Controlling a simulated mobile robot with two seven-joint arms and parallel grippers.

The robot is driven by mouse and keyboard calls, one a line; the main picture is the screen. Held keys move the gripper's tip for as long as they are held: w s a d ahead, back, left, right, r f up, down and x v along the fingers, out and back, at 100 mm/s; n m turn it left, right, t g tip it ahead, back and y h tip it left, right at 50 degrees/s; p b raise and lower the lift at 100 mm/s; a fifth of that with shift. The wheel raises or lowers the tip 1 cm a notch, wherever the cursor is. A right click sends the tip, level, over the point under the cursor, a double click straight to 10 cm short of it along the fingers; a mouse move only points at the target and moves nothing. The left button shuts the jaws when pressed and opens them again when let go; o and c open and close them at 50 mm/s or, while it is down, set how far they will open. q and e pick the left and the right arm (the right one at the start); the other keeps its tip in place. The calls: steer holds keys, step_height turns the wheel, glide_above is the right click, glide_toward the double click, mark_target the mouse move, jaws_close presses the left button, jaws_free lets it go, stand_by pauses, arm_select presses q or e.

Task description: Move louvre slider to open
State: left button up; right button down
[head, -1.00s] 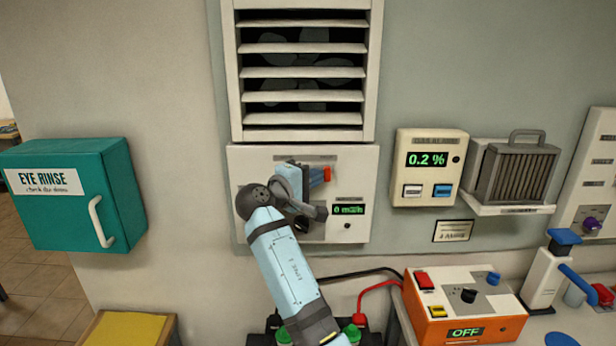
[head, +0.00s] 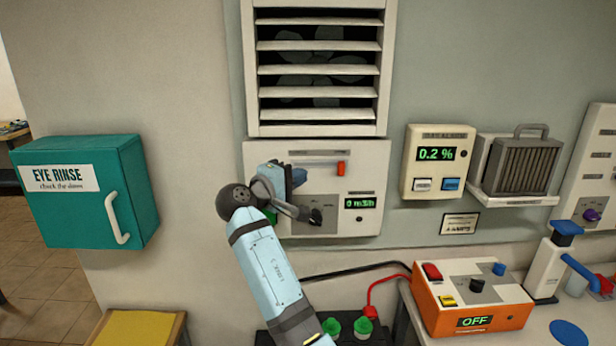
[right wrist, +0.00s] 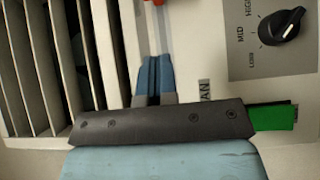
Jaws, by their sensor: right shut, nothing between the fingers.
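The louvre slider is a small red-orange knob (head: 341,169) at the right part of the control panel (head: 365,160), below the louvre (head: 318,72). The louvre slats have dark gaps between them, and a fan shows behind. My right gripper (head: 300,176) is shut and empty in front of the panel, left of the slider and apart from it. In the right wrist view its blue fingertips (right wrist: 155,76) are together, beside the slats (right wrist: 62,70). Only the edge of the slider (right wrist: 154,2) shows at the top there. My left gripper is not in view.
A fan knob (right wrist: 282,26) with low, mid and high marks sits on the panel; my gripper hides part of it from the head. A green part (right wrist: 270,115) is beside my gripper. A teal eye rinse box (head: 85,195) is at left, an orange unit (head: 470,300) at lower right.

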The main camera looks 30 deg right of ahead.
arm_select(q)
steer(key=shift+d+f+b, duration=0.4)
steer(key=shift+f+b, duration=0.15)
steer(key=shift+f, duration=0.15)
arm_select(e)
steer(key=v, duration=0.5)
steer(key=shift+s+a, duration=0.2)
steer(key=shift+a, duration=0.15)
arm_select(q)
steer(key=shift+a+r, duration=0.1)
